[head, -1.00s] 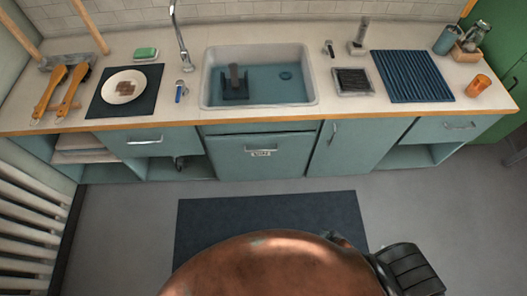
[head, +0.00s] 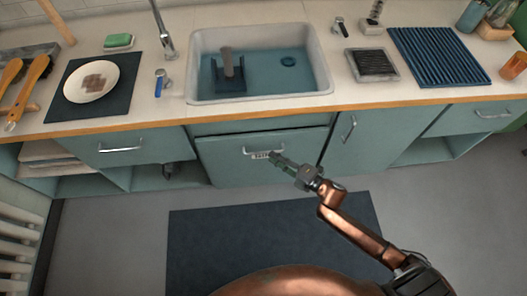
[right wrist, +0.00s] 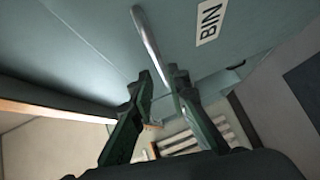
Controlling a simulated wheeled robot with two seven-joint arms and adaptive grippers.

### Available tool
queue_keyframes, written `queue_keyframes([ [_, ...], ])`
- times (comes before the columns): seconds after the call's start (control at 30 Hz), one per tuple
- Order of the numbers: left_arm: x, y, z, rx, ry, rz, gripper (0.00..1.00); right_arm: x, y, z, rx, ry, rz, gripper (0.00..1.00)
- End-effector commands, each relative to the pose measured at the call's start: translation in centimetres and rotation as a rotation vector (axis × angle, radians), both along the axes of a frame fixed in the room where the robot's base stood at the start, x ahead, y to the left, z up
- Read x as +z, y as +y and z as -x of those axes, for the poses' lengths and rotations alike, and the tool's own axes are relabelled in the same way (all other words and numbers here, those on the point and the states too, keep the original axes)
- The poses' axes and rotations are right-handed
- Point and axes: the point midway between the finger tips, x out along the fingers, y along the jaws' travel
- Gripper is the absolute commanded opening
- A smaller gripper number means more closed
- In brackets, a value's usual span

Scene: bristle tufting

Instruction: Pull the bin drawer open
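The bin drawer (head: 225,168) is a teal front below the sink, and it looks closed. Its metal handle (head: 262,149) has a white label (head: 261,156) just under it; the label reads BIN in the right wrist view (right wrist: 209,20). My right gripper (head: 276,158) is at the right end of the handle. In the right wrist view my right gripper (right wrist: 160,74) has its two green fingers apart. One end of the handle (right wrist: 148,38) reaches in between the fingertips; I cannot tell if they touch it. My left gripper is not in view.
The sink (head: 258,98) and the counter's wooden front edge (head: 390,105) are above the drawer. A cupboard door with a vertical handle (head: 348,128) stands to the right. A dark mat (head: 215,235) lies on the floor in front, with clear floor around it.

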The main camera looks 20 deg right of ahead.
Motion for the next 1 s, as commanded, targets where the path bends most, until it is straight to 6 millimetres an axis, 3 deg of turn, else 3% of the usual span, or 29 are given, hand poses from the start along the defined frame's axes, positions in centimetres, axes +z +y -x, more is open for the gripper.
queue_keyframes([
  [0.23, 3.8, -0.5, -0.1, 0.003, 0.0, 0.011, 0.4, -0.8, 1.6, -2.7, 0.0, 0.003, -0.002, 0.16],
  [0.43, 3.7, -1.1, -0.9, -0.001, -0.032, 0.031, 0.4, -1.1, 2.5, -4.4, -0.001, 0.004, -0.001, 0.16],
  [0.77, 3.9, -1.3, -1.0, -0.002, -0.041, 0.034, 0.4, -0.9, 2.6, -4.7, -0.002, 0.003, -0.001, 0.16],
  [1.0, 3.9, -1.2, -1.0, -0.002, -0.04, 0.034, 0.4, -0.9, 2.6, -4.7, -0.002, 0.003, -0.001, 0.0],
])
